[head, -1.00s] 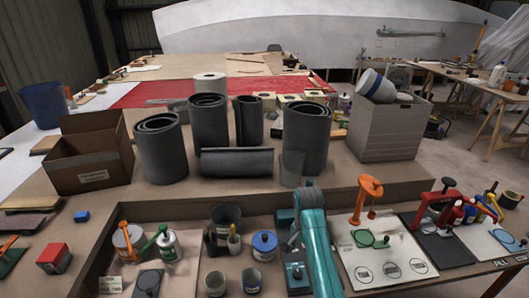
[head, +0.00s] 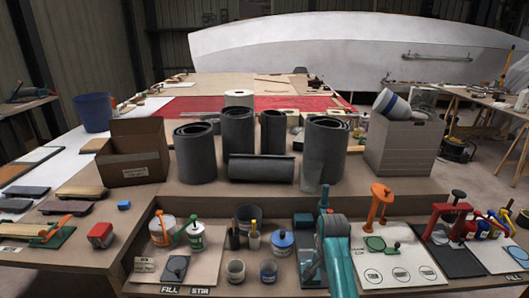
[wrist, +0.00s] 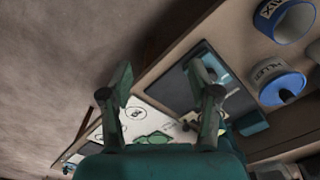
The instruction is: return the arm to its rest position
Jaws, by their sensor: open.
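My teal arm (head: 338,262) rises from the bottom edge in the head view, over the front bench. In that view I cannot make out my fingers. In the wrist view my gripper (wrist: 160,95) has its two fingers wide apart, with nothing between them. Beyond the fingers are a white board with a green disc (wrist: 152,138) and a dark mat (wrist: 178,88). A can marked MIX (wrist: 286,20) and a blue-rimmed FILLER can (wrist: 276,82) show at the right, clear of the fingers.
An orange clamp (head: 381,205) and a red clamp (head: 448,218) stand right of my arm. Pots, including a blue-lidded one (head: 282,243), stand to its left. Dark rolls (head: 238,135), a cardboard box (head: 132,155) and a grey bin (head: 400,147) stand behind.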

